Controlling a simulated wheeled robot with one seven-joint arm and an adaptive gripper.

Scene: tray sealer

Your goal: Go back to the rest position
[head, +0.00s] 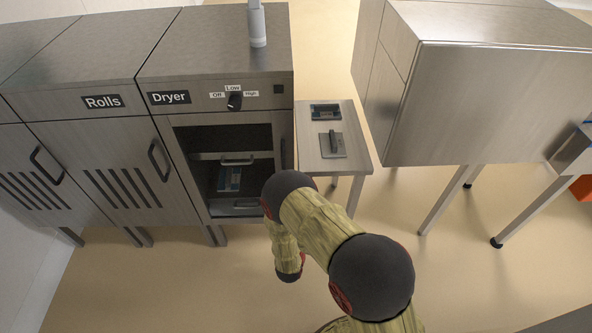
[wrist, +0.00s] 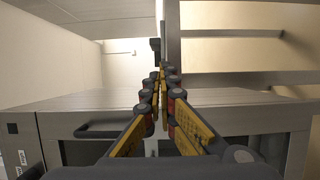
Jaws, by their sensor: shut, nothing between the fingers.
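My gripper (wrist: 160,75) shows in the wrist view, its black and yellow fingers closed together with nothing between them. It points toward steel furniture with a flat top and a dark bar handle (wrist: 95,131). In the head view my arm reaches down in front of the dryer and bends out of sight, and my gripper cannot be made out there. The dryer (head: 192,112) has an open front with a dark inside.
Inside the dryer a blue-grey item (head: 229,179) lies on a lower shelf. A small side table (head: 352,112) to its right holds a dark panel (head: 325,112) and a plate with a handle (head: 332,145). A large steel cabinet on legs (head: 480,100) stands right. Floor between is clear.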

